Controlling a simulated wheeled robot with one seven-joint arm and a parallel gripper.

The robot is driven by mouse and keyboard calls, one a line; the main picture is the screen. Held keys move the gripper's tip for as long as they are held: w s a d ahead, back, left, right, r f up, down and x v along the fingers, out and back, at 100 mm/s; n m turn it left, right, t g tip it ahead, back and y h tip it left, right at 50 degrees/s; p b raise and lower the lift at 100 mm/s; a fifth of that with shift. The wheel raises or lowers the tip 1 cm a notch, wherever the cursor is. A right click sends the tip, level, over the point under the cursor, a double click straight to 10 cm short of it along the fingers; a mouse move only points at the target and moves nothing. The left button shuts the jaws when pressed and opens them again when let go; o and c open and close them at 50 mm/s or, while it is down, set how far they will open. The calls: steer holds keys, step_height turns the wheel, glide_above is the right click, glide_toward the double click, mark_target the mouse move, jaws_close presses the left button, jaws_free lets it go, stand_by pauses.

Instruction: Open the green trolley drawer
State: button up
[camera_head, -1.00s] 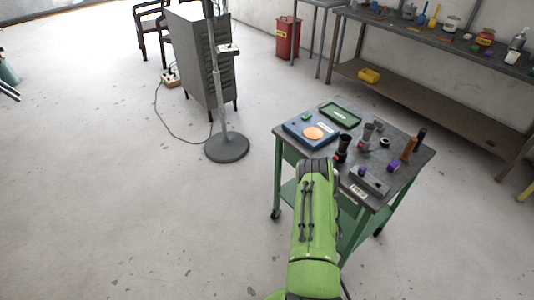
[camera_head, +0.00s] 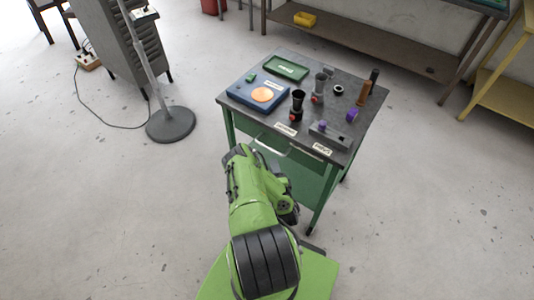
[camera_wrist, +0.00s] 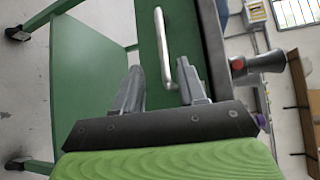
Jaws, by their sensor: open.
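The green trolley stands in the head view with a dark grey top (camera_head: 350,103). Its green drawer front (camera_head: 244,126) sits under the top edge and looks shut. The silver bar handle (camera_head: 270,149) shows partly above my arm. In the wrist view the handle (camera_wrist: 163,45) runs along the green drawer front (camera_wrist: 182,22). My gripper (camera_wrist: 162,78) is open, with one finger on each side of the handle's near end. I cannot tell whether the fingers touch it. In the head view my arm hides most of the gripper.
A stand base (camera_head: 171,124) and cable are on the floor at left. The floor around is mostly clear.

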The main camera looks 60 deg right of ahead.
mark_target(268, 147)
steer(key=b+x, duration=0.6)
steer(key=x, duration=0.4)
steer(key=shift+w+d, duration=0.2)
steer(key=shift+d, duration=0.15)
steer(key=shift+w+d, duration=0.3)
steer(key=shift+d, duration=0.1)
jaws_close()
